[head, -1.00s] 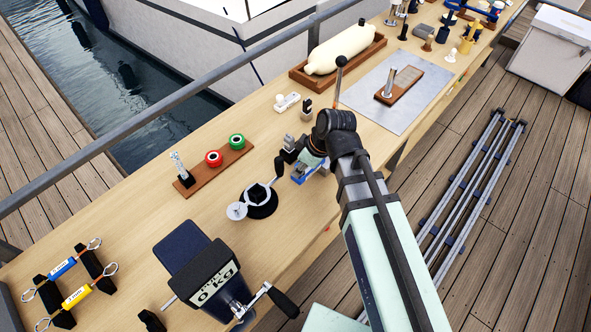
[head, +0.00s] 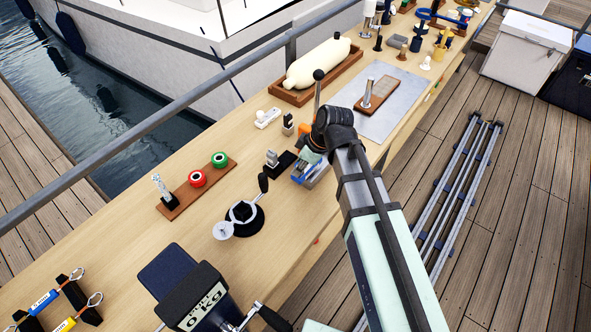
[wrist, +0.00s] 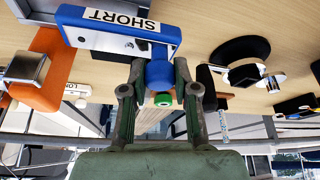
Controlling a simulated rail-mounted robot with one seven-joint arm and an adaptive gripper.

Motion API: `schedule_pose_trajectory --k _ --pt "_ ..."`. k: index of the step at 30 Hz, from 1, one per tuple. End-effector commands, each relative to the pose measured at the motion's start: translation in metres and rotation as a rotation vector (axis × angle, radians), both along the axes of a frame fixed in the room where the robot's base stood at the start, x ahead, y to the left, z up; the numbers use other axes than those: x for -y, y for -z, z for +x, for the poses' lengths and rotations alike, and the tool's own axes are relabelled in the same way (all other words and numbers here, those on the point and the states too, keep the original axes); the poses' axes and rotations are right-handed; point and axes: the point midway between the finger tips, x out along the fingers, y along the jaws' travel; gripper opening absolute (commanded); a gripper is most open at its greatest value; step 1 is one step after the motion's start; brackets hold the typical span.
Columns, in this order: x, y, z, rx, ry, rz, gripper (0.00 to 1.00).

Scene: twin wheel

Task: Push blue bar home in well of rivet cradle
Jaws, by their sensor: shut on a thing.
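The blue bar (wrist: 115,32), with a white label reading SHORT, fills the top of the wrist view. My gripper (wrist: 160,86) has its two fingers closed on a round blue knob at the bar's near side. In the head view the blue bar (head: 304,170) shows only in part under my wrist, near the front edge of the bench, and my arm hides most of the grip. A grey piece (head: 319,179) shows beside it; I cannot tell whether this is the rivet cradle. The well is not clearly visible, nor whether the bar touches it.
An orange piece (wrist: 42,72) with a grey part lies beside the bar in the wrist view. A black block with a silver top (head: 273,161) and a black round stand (head: 244,217) are left of my gripper. A wooden tray (head: 275,95) with a cream cylinder is behind.

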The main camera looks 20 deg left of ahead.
Motion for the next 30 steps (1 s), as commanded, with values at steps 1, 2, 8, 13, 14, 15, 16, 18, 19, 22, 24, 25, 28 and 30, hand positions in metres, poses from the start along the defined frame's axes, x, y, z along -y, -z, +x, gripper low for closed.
schedule_pose_trajectory --k 1,2,8,13,14,15,16,18,19,22,24,25,28,30 --pt "0.001 0.0 0.005 0.001 0.001 0.001 0.0" --pt "0.002 0.0 0.007 0.0 0.002 0.001 0.0" --pt "0.006 0.0 0.021 0.0 0.0 0.0 0.0" --pt "0.01 0.0 0.032 -0.001 0.002 0.0 0.0" --pt "0.01 0.0 0.034 -0.001 0.002 0.0 0.0" --pt "0.011 0.0 0.036 0.0 0.001 0.0 0.0" --pt "0.011 0.0 0.038 0.0 0.001 0.0 0.0" --pt "0.012 0.0 0.041 0.0 0.0 0.0 0.0" --pt "0.013 0.0 0.043 0.0 0.0 0.0 0.0" --pt "0.014 0.0 0.046 0.0 0.0 0.001 0.0" --pt "0.015 0.0 0.047 0.0 0.0 0.001 0.0" --pt "0.015 0.0 0.048 0.0 0.0 0.001 0.0" --pt "0.015 0.0 0.049 0.0 0.0 0.001 0.0" --pt "0.015 0.0 0.049 0.0 0.0 0.001 0.0"
